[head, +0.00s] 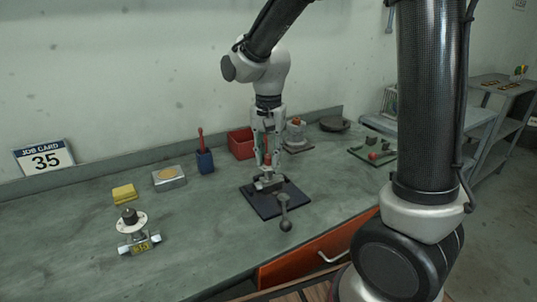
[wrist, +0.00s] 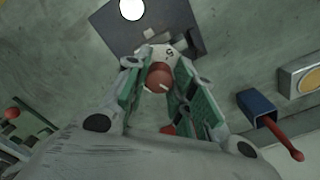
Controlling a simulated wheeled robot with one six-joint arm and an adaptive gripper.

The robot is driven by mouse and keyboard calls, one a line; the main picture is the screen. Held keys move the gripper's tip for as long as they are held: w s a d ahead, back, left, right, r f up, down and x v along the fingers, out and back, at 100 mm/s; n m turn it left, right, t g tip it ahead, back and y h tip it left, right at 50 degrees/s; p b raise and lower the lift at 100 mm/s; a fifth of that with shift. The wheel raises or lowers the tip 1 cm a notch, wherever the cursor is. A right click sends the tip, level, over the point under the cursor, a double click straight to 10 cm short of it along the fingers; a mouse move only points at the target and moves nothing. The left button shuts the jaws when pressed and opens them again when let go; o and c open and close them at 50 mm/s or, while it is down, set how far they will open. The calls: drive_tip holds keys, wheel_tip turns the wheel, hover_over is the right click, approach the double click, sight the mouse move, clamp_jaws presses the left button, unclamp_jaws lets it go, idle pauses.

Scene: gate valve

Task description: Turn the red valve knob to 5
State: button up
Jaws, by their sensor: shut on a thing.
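The red valve knob (wrist: 158,77) shows between the fingers of my gripper (wrist: 160,68) in the wrist view, with a pale mark on its top. My gripper is shut on it. A pale dial plate with a black 5 (wrist: 169,52) shows just beyond the knob; its other numbers are hidden or too small to read. In the head view my gripper (head: 267,165) points down over the valve body (head: 268,183), which stands on a dark mat (head: 262,206). The fingers hide most of the knob there. I cannot tell which number the knob points to.
Another valve with a black knob (head: 130,215) stands at left. A blue holder (head: 205,162) with a red-handled tool and a red bin (head: 241,142) stand behind.

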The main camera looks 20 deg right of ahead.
drive_tip(key=shift+n, duration=0.3)
drive_tip(key=n, duration=0.4)
drive_tip(key=shift+n, duration=0.3)
drive_tip(key=n, duration=0.4)
drive_tip(key=shift+d, duration=0.1)
drive_tip(key=n, duration=0.5)
drive_tip(key=shift+n, duration=0.4)
drive_tip(key=n, duration=0.4)
drive_tip(key=shift+n, duration=0.4)
drive_tip(key=o, duration=1)
drive_tip(key=shift+o, duration=0.2)
